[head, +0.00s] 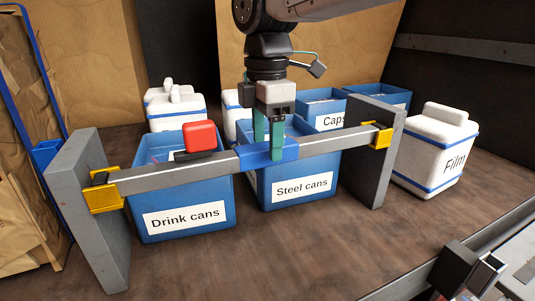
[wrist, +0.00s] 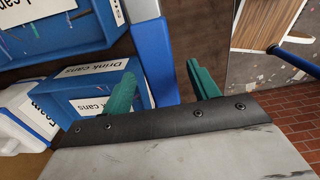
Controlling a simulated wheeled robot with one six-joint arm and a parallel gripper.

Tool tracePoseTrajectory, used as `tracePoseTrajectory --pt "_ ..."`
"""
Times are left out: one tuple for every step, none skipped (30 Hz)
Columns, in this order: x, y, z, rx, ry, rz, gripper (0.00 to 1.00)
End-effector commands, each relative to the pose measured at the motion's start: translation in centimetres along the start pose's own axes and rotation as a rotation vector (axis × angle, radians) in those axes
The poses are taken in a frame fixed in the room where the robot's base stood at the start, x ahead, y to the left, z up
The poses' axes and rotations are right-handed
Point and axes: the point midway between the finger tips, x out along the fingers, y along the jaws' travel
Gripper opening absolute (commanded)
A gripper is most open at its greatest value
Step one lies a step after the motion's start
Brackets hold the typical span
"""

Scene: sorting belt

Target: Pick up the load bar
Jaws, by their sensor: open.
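The load bar (head: 170,178) is a long grey bar with a blue middle section (head: 290,149). It lies across two grey posts, its ends in yellow brackets. A red block on a dark base (head: 199,137) sits on the bar left of the blue section. My gripper (head: 268,148) is open at the blue section, its green fingers pointing down, one in front of the bar and one behind. In the wrist view the blue section (wrist: 153,58) runs between the two spread fingers (wrist: 162,90). Contact with either finger cannot be made out.
The left post (head: 88,225) and right post (head: 377,175) flank blue bins labelled Drink cans (head: 190,185) and Steel cans (head: 300,170). A Caps bin (head: 325,112) stands behind. A white Film container (head: 435,150) stands at right. The brown surface in front is clear.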

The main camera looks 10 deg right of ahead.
Motion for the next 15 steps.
tracePoseTrajectory --pt "0.62 -0.01 0.02 0.000 0.000 -0.001 0.60" --pt "0.91 -0.02 0.03 0.001 0.000 -0.002 0.60" --pt "1.19 -0.01 0.03 0.001 0.000 -0.001 0.60" --pt "1.32 0.00 0.03 0.001 0.000 0.000 0.60" --pt "1.40 0.01 0.03 0.001 0.000 0.001 0.60" --pt "1.45 0.02 0.03 0.001 0.000 0.001 0.60" --pt "1.46 0.02 0.03 0.001 0.000 0.001 0.60" --pt "1.45 0.02 0.03 0.001 0.000 0.001 0.60" --pt "1.44 0.02 0.03 0.001 0.000 0.001 0.60" --pt "1.44 0.02 0.03 0.001 0.000 0.001 0.60" --pt "1.43 0.02 0.02 0.001 0.000 0.001 0.60" --pt "1.43 0.02 0.02 0.001 0.000 0.001 0.52" --pt "1.43 0.02 0.02 0.001 0.000 0.001 0.43" --pt "1.43 0.02 0.02 0.001 0.000 0.001 0.35" --pt "1.43 0.02 0.02 0.001 0.000 0.001 0.24"
